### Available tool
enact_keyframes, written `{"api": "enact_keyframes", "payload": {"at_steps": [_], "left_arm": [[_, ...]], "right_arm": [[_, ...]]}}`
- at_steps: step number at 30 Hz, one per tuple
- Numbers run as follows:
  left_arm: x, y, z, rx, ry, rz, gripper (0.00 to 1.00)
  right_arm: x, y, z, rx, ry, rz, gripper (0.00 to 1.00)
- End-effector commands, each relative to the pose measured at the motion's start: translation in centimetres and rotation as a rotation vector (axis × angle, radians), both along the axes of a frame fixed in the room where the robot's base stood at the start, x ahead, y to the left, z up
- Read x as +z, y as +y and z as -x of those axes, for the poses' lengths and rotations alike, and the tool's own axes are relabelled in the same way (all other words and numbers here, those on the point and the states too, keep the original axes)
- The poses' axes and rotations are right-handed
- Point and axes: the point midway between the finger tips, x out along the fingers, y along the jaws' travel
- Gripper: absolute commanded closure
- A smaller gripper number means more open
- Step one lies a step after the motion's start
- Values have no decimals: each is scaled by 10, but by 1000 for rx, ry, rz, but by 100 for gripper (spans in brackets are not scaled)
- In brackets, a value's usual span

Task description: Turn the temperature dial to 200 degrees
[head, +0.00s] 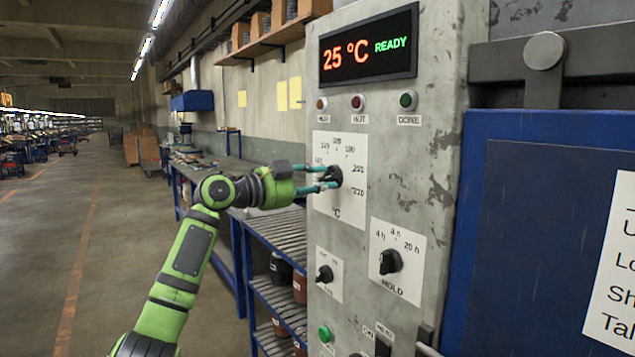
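The temperature dial (335,174) is a black knob on a white °C scale plate (348,209) on the grey control panel. The number at the plate's right edge looks like 200, with 220 below it; the others are small and blurred. I cannot tell where the dial's pointer stands. My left gripper (329,178) reaches in from the left. Its two teal fingers lie on either side of the dial, one above and one below, and appear to touch it. The display (368,47) above reads 25 °C READY. My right gripper is not in view.
Below are a HOLD dial (390,261), a smaller black knob (325,274) and a green button (325,333). Three small lamps or buttons sit under the display. A blue door (520,240) stands to the right. A slatted rack (272,229) with containers below stands left of the panel.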

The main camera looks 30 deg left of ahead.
Motion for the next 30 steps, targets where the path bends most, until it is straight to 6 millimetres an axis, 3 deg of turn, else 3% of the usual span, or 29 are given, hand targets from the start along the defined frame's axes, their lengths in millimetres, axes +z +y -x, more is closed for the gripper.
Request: {"api": "enact_keyframes", "payload": {"at_steps": [9,13,24,30], "left_arm": [[1,1,1,0,-3,1,57],[1,5,11,1,-3,2,57],[-1,34,80,2,2,-1,57],[-1,44,103,1,1,1,57]], "right_arm": [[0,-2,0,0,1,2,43],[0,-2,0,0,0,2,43],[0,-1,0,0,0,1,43],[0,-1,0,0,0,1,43]]}}
